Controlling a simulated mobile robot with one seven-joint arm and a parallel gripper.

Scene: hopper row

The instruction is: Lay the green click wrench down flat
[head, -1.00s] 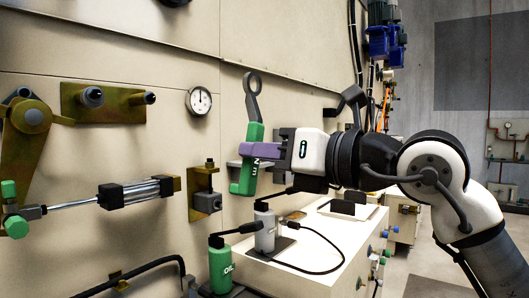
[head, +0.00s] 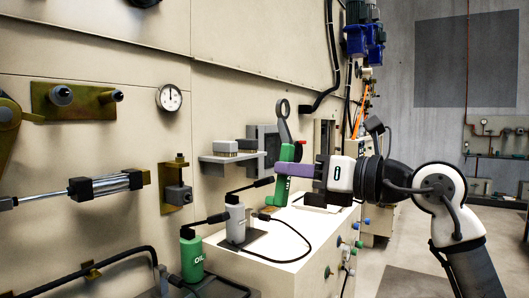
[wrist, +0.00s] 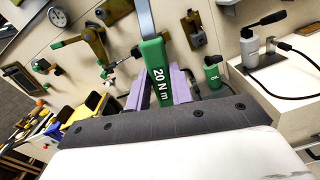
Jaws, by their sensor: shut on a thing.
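The green click wrench (head: 285,176) has a green handle and a grey shaft with a ring end. It stands almost upright in the head view, ring end up, in front of the wall and above the cream cabinet. My gripper (head: 283,171), with purple fingers, is shut on its green handle. In the wrist view the handle (wrist: 156,75), marked "20 N m", sits between the purple fingers (wrist: 158,90). The wrench's lower end appears close to the cabinet top; I cannot tell whether it touches.
The cream cabinet top (head: 300,226) has a grey bottle (head: 235,220) with a black hose. A green oil bottle (head: 191,255) stands lower left. A grey wall shelf (head: 225,158) holding a brush-like block is left of the wrench. A gauge (head: 169,97) hangs on the wall.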

